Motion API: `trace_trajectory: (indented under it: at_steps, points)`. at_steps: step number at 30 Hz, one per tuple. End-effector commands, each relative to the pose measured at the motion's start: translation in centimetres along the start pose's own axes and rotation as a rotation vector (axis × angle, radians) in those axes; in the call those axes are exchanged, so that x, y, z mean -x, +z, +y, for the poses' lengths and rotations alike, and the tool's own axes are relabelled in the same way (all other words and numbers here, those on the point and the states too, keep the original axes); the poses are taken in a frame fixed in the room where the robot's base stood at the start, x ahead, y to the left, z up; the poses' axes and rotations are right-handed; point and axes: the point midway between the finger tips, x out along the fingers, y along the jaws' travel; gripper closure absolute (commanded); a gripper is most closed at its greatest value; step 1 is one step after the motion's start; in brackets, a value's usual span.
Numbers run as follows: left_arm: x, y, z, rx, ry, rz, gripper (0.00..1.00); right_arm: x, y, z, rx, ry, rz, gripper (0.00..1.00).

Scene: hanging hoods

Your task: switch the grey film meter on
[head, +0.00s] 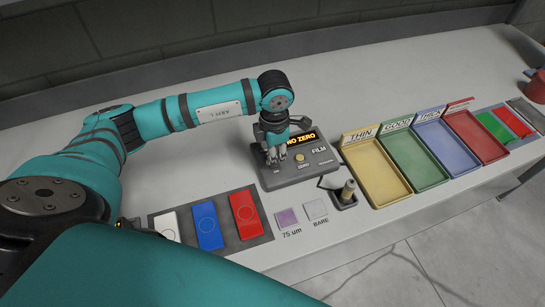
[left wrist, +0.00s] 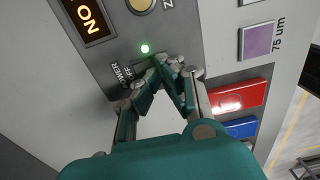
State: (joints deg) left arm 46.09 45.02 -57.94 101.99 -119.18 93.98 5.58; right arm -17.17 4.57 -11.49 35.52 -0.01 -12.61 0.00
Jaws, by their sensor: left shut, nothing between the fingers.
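The grey film meter (head: 318,172) stands on the bench in the head view, its amber display (head: 305,139) lit and reading "NO ZERO". A yellowish round ZERO button (head: 299,157) sits on its face. In the left wrist view the meter (left wrist: 185,25) shows a lit green lamp (left wrist: 145,48) beside the POWER/OFF label (left wrist: 121,73). My left gripper (head: 275,158) is over the meter's left part; in the wrist view its fingertips (left wrist: 166,66) are shut and empty beside that label. They hide most of the power switch, and I cannot tell whether they touch it. My right gripper is out of view.
A probe (head: 348,188) stands in a holder right of the meter. White, blue and red panels (head: 245,213) lie in front-left, with a purple 75 um plate (head: 287,217) and a BARE plate (head: 315,209). Labelled coloured trays (head: 376,172) line the right. Bench behind is clear.

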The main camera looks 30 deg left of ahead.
Motion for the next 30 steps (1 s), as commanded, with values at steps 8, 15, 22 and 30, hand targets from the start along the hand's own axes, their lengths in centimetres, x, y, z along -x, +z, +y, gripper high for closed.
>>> trace_trajectory:
  at_steps: [8,15,22,30]
  points:
    - [2.6,0.0,0.1,0.000,0.001,-0.001,1.00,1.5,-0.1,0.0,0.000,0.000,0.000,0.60]
    - [4.5,0.0,0.0,0.000,0.000,-0.001,1.00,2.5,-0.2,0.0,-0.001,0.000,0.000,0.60]
    - [5.2,0.0,0.0,-0.001,0.000,0.000,1.00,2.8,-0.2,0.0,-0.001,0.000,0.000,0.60]
    - [5.1,0.0,0.0,0.000,0.000,0.000,1.00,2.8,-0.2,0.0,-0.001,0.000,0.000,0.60]
